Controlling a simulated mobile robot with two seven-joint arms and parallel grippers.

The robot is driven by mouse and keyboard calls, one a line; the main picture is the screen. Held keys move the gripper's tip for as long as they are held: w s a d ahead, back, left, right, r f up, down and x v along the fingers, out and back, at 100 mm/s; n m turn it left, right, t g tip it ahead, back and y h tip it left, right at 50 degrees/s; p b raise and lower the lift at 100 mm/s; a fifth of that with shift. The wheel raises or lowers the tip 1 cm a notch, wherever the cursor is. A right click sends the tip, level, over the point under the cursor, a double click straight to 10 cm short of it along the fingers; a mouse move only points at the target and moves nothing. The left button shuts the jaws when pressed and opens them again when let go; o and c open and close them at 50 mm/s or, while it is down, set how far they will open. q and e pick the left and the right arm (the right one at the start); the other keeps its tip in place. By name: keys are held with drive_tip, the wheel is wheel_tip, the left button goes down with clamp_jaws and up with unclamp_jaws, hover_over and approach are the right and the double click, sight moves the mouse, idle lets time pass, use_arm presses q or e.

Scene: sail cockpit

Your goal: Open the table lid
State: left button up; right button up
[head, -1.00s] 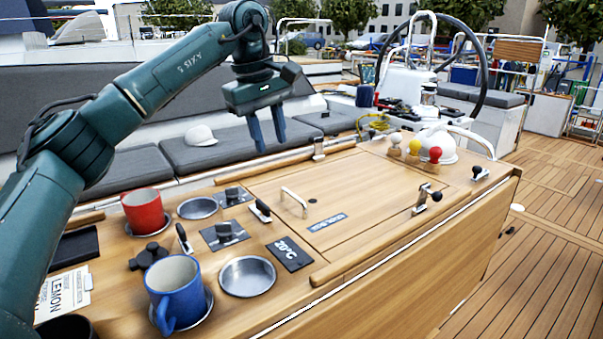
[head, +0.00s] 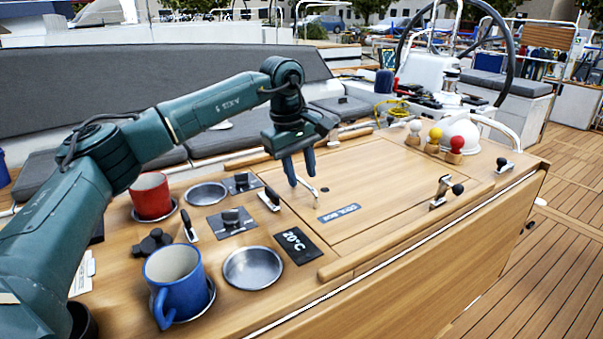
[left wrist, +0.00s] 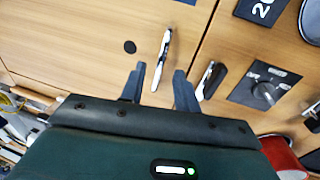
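The wooden table lid (head: 385,172) lies closed and flush in the table top (head: 240,318). Its metal handle (head: 308,190) sits near the lid's left edge, partly hidden by my left gripper (head: 300,183). My left gripper points down over the handle, with its two fingers apart and nothing between the tips that I can see. In the left wrist view, the handle (left wrist: 163,52) lies just ahead of the gap between the open fingers (left wrist: 159,72). I cannot tell whether a finger touches it. My right gripper is not in view.
A red mug (head: 151,197) and a blue mug (head: 175,280) stand left of the lid. A latch (head: 440,190) sits on the lid's right front edge. White, yellow and red knobs (head: 437,140) stand behind the lid.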

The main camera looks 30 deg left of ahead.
use_arm(q)
drive_tip(key=shift+w+f, duration=0.1)
drive_tip(key=shift+f, duration=0.35)
clamp_jaws()
idle(0.4)
